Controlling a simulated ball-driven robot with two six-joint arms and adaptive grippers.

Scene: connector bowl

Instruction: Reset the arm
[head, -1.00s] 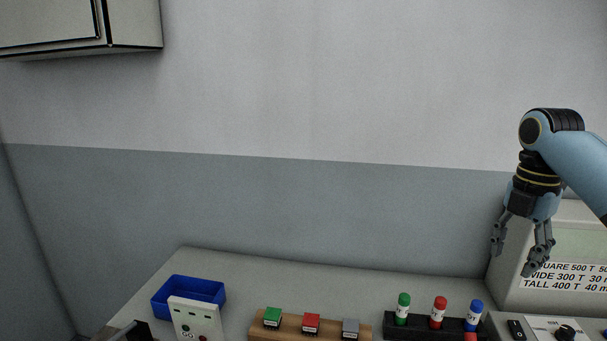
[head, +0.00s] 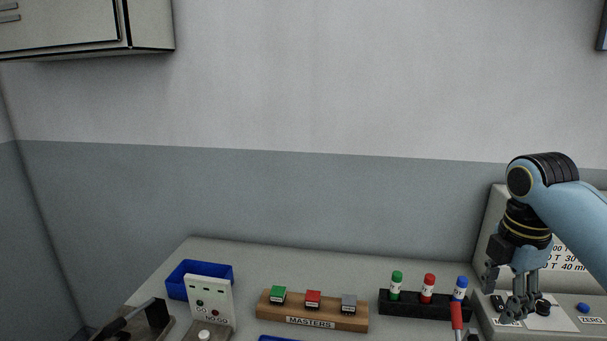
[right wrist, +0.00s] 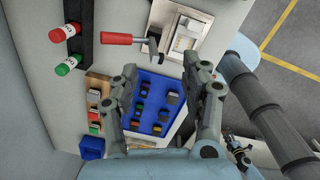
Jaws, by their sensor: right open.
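My right gripper (head: 508,298) hangs fingers down at the right of the head view, in front of the grey machine with printed lines. In the right wrist view my right gripper (right wrist: 164,75) has its two fingers spread wide, with nothing between them. A blue tray (right wrist: 155,88) holding several small coloured blocks lies below and beyond the fingers, apart from them.
A wooden MASTERS block (head: 265,311) holds green, red and grey pieces. A black rack (head: 410,307) holds green, red and blue capped bottles. A blue bin (head: 182,286) stands behind a GO/NO-GO panel (head: 212,300).

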